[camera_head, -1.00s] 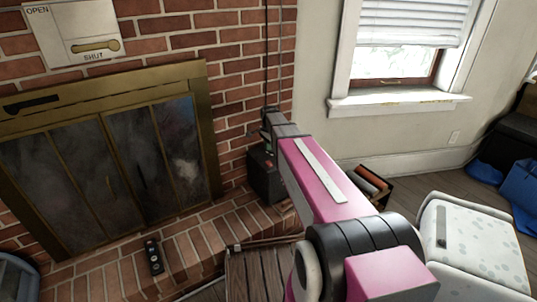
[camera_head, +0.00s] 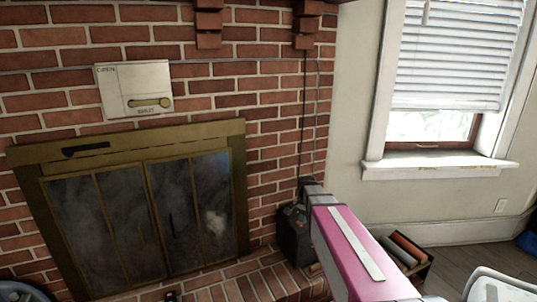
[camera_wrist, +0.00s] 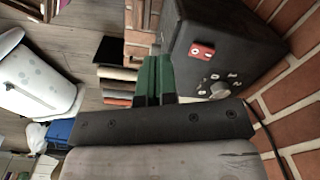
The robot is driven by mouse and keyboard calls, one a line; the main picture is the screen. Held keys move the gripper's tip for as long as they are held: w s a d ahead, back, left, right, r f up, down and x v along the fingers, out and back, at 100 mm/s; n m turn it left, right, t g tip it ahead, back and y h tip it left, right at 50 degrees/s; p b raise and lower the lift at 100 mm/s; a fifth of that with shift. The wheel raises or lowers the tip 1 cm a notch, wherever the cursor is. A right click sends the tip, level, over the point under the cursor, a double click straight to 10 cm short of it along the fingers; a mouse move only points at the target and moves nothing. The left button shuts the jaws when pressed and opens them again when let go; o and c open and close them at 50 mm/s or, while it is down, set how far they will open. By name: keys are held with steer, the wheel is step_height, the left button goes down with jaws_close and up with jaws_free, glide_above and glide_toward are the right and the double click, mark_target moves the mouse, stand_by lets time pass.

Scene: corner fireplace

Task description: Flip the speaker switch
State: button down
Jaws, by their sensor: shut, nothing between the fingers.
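The speaker (camera_head: 292,238) is a black box on the brick hearth against the wall, right of the fireplace. It shows large at the upper right in the wrist view (camera_wrist: 240,38). Its red switch (camera_wrist: 201,50) with white marks is on the front face, above a grey knob (camera_wrist: 219,90) with white markings around it. My gripper (camera_wrist: 153,75) has green fingers, shut and empty, just left of the switch in the wrist view. No contact with the switch shows. In the head view, my gripper's tip is by the speaker and too small to read clearly; the switch cannot be made out.
The brick hearth (camera_head: 235,285) and glass-doored fireplace (camera_head: 150,215) lie to the left. A box of logs or rolls (camera_head: 408,252) stands right of the speaker. A cable (camera_wrist: 268,135) runs along the bricks. A window (camera_head: 445,90) is at the right.

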steer(key=s+f+n, duration=0.3)
steer(key=s+n, duration=0.6)
steer(key=s, duration=0.8)
steer(key=w+r+m, duration=0.3)
steer(key=w+m, duration=0.2)
steer(key=w, duration=0.3)
steer(key=w+r+m+t, duration=0.1)
steer(key=w+r+m, duration=0.25)
steer(key=w, duration=0.55)
steer(key=w+r+m, duration=0.2)
steer(key=w+m, duration=0.3)
steer(key=w, duration=0.3)
steer(key=shift+y, duration=0.3)
steer(key=f, duration=0.4)
steer(key=w+f, duration=0.1)
steer(key=f, duration=0.8)
steer(key=shift+w+a+f, duration=0.1)
steer(key=shift+w+f, duration=0.05)
steer(key=shift+w, duration=0.2)
